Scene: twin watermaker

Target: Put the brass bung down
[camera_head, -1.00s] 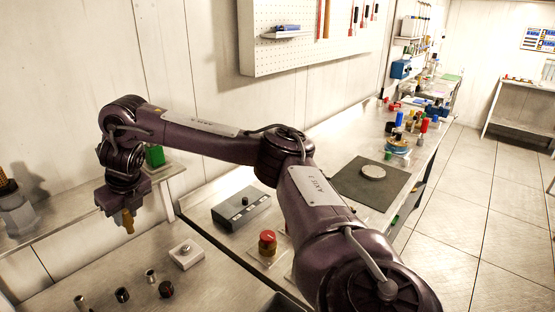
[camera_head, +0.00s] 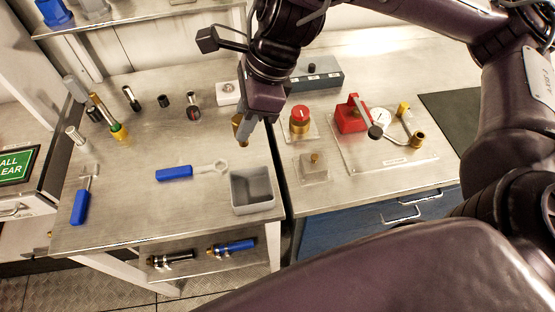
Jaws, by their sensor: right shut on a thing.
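My right gripper (camera_head: 250,120) points down above the left metal table (camera_head: 135,205), close to its right side. It is shut on the brass bung (camera_head: 240,129), a small brass-coloured piece showing at the left of the fingers. The bung is partly hidden by the gripper. It appears to be above the table, behind the grey open bin (camera_head: 254,190); I cannot tell the exact height. My left gripper is not in view.
A blue-handled wrench (camera_head: 178,172) lies left of the bin. Several small fittings stand along the table's back, with a white block (camera_head: 228,93). To the right are a red-topped brass valve (camera_head: 300,121), a clear block (camera_head: 314,164) and a red-bodied assembly (camera_head: 352,116).

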